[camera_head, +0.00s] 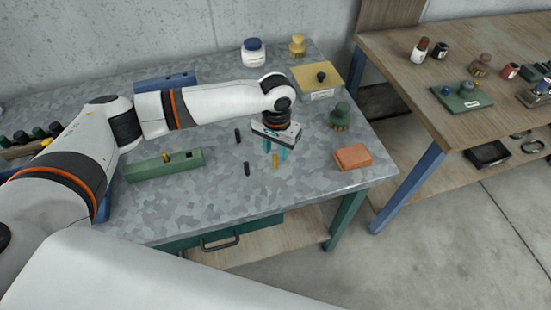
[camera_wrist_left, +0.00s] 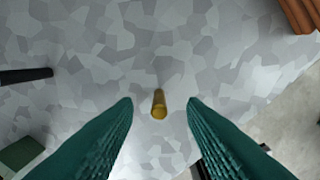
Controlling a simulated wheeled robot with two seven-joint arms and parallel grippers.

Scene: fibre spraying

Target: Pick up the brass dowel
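The brass dowel (camera_head: 275,161) is a short yellow cylinder on the grey mottled tabletop, just in front of my left gripper in the head view. My left gripper (camera_head: 277,151) points down with teal fingers. In the left wrist view the dowel (camera_wrist_left: 159,104) lies between the two spread fingertips (camera_wrist_left: 158,103), with clear gaps on both sides. The left gripper is open and empty. Its height above the table is hard to tell. My right gripper is not in view.
Two black dowels (camera_head: 247,169) (camera_head: 238,135) lie left of the gripper. A green block (camera_head: 150,170) with a yellow peg stands further left. An orange block (camera_head: 352,157) and green knobbed brush (camera_head: 340,117) are to the right. The table front is clear.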

